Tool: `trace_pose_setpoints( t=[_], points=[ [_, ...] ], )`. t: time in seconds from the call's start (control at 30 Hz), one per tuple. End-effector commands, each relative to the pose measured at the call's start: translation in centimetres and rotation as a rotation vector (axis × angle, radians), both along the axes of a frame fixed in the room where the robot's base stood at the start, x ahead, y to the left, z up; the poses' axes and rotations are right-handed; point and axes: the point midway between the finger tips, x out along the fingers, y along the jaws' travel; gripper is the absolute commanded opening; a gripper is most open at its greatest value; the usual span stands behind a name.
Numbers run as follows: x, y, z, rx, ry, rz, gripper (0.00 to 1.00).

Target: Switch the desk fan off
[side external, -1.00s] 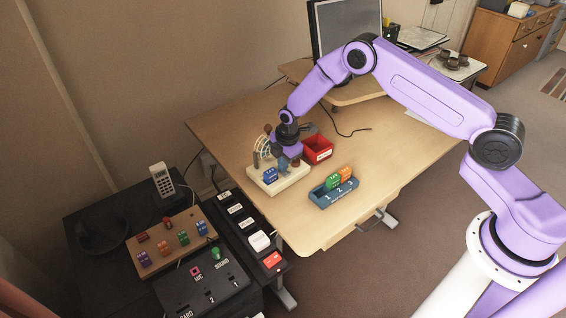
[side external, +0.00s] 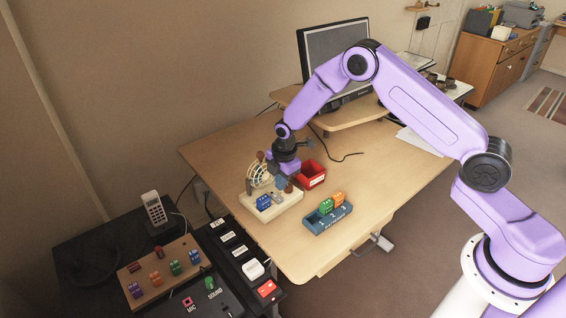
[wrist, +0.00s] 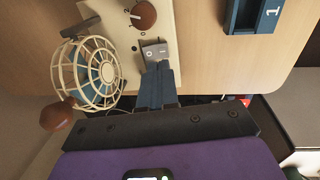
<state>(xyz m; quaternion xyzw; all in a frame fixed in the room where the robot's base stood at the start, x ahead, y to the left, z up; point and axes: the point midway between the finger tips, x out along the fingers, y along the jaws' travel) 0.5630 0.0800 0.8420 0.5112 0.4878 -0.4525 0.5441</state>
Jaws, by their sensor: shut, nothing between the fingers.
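The desk fan (side external: 258,176) has a cream wire cage and stands on a cream base (side external: 288,204) on the desk. It also shows at the left in the wrist view (wrist: 92,72). A small grey switch (wrist: 154,50) sits on the base beside the cage; its setting is too small to read surely. A brown round knob (wrist: 142,15) with dial marks lies beyond it. My gripper (wrist: 157,68) is shut and empty, its blue-grey fingertips close to the switch in the picture. I cannot tell whether they touch it. In the side view the fingers are largely hidden.
A red bin (side external: 311,175) stands right behind, and a blue numbered tray (side external: 326,219) with green and orange blocks stands right. A monitor (side external: 335,45) is behind. The desk's front right is clear.

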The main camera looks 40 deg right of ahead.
Motion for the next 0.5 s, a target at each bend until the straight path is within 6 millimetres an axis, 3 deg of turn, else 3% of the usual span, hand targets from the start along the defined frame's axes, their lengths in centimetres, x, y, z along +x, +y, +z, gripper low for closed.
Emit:
trace_pose_setpoints(
  t=[0.3,0.5],
  points=[
    [-0.6,0.0,5.9,0.001,-0.004,-0.001,0.00],
    [-1.0,-0.1,8.2,0.001,-0.002,-0.001,0.00]
  ],
)
